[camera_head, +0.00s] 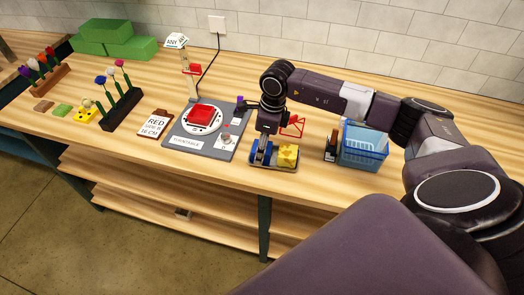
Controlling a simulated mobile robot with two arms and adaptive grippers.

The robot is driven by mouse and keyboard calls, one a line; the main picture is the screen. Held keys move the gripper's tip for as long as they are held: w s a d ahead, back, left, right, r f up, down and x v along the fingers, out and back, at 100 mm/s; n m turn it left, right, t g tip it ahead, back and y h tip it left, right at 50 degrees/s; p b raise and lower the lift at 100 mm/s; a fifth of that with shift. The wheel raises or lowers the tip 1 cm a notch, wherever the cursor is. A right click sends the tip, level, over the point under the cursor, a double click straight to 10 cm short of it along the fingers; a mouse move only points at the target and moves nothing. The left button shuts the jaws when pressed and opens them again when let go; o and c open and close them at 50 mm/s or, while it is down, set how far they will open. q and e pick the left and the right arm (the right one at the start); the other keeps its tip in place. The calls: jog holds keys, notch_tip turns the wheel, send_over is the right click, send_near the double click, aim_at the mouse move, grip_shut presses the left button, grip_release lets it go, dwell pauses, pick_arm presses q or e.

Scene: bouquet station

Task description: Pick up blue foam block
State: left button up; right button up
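The blue foam block (257,157) lies at the left end of a small dark tray (273,167) near the bench's front edge. A yellow block with holes (288,156) stands beside it at the tray's right end. My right gripper (263,158) points down at the blue block, its fingers overlapping it in the picture. The fingers hide part of the block, and I cannot tell whether they are closed on it or apart. My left gripper is not in view.
Left of the tray is a turntable board (205,143) with a red block (200,116) on it. A blue basket (365,146) stands to the right. A red-lettered card (157,124), flower racks (122,106) and green blocks (112,38) are farther left.

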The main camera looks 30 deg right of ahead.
jog(key=c, duration=1)
jog(key=shift+r, duration=0.2)
